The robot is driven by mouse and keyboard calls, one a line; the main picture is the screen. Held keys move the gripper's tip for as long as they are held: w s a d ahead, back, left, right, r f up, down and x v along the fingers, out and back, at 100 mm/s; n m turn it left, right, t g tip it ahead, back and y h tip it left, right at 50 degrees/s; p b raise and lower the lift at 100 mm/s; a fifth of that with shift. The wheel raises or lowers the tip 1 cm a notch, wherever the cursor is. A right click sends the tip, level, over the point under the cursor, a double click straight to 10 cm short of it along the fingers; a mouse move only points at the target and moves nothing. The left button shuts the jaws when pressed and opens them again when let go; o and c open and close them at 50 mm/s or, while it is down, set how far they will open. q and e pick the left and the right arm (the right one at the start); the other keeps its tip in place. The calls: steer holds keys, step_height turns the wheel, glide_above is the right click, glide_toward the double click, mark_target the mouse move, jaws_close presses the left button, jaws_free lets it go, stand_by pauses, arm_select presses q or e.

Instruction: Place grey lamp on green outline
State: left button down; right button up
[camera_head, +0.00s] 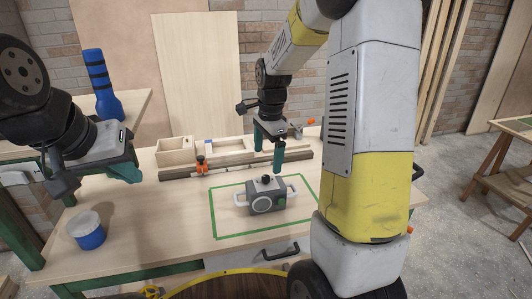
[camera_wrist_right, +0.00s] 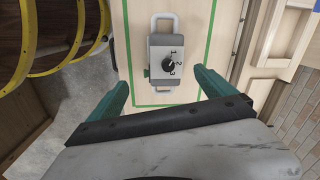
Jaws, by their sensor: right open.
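The grey lamp (camera_head: 266,199), a boxy body with a round front and pale side handles, stands on the workbench inside the green outline (camera_head: 216,216). In the right wrist view the lamp (camera_wrist_right: 165,48) shows a black knob with numbers, and the green outline (camera_wrist_right: 207,35) runs on both sides of it. My right gripper (camera_head: 268,157) is open and empty, above and behind the lamp; its fingers are apart in the right wrist view (camera_wrist_right: 160,92). My left gripper (camera_head: 126,174) hangs over the bench's left side, away from the lamp; its finger gap is unclear.
A blue jar with a white lid (camera_head: 88,231) stands at the bench's front left. A wooden tray (camera_head: 176,151) and a dark rail with an orange clamp (camera_head: 202,164) lie behind the outline. A blue flashlight-like object (camera_head: 104,92) stands on the left table.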

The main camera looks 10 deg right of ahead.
steer(key=s+a+r+n+t+y, duration=0.1)
steer(key=s+r+n+t, duration=0.1)
steer(key=s+r+n, duration=0.4)
steer(key=s+a+r+n+t, duration=0.1)
steer(key=s+r+n+t, duration=0.2)
steer(key=s+r+n, duration=0.4)
steer(key=s+n, duration=0.2)
steer(key=s, duration=0.6)
steer(key=shift+s+r+y, duration=0.25)
steer(key=shift+s+y, duration=0.05)
steer(key=shift+y, duration=0.1)
steer(key=shift+c, duration=0.2)
